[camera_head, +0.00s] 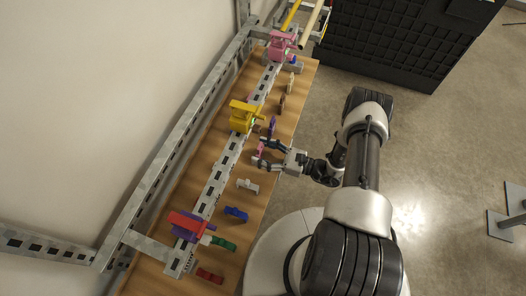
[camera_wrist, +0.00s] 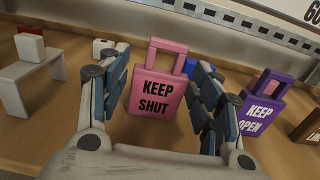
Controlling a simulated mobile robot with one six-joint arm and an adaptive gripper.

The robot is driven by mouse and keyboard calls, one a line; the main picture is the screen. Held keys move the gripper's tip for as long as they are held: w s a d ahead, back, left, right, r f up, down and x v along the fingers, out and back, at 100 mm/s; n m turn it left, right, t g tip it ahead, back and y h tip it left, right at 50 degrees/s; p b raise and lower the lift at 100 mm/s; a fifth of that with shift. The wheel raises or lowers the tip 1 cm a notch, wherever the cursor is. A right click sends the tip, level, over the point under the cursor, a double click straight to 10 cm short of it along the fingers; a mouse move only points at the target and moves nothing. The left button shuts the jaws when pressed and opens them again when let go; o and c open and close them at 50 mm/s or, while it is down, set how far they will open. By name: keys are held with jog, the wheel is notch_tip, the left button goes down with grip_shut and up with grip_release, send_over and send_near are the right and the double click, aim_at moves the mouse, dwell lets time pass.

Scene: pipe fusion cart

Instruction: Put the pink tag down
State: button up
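The pink tag (camera_wrist: 157,95), lettered "KEEP SHUT", stands upright between the two fingers of my gripper (camera_wrist: 164,62) in the wrist view. Gaps show between the tag and the fingers, so the gripper looks open around it. Its lower edge appears at the wooden board, but whether it touches is hard to tell. In the head view the pink tag (camera_head: 261,149) is small between the fingertips of my gripper (camera_head: 262,151), over the board's right part.
A purple "KEEP OPEN" tag (camera_wrist: 262,103) stands just right of my gripper. A white bracket-like piece (camera_wrist: 30,78) stands left. The wooden board (camera_head: 262,200) also carries a blue piece (camera_head: 236,213), a yellow valve (camera_head: 242,116) and a perforated rail (camera_head: 221,174).

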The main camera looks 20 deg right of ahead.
jog(key=shift+o, duration=0.2)
jog(key=shift+r, duration=0.15)
jog(key=shift+s+d, duration=0.15)
jog(key=shift+d, duration=0.15)
jog(key=v, duration=1.1)
jog(key=a+r+n+g+h, duration=0.25)
jog(key=r+n+g, duration=0.4)
jog(key=r, duration=0.65)
jog(key=a+r+n+g+h, duration=0.2)
jog(key=a+r+n+g, duration=0.25)
jog(key=r+n, duration=0.6)
jog(key=s+a+r+n+t+h, duration=0.1)
jog(key=s+r+n+t+h, duration=0.4)
jog(key=s+r, duration=0.9)
jog(key=shift+s+a+r+n+h+p, duration=0.25)
jog(key=shift+a+r+n+h+p, duration=0.2)
jog(key=shift+r+n+h, duration=1.5)
jog(key=shift+r+m+h, duration=0.15)
jog(key=shift+m+h, duration=0.3)
jog(key=shift+h, duration=0.25)
jog(key=shift+c, duration=0.2)
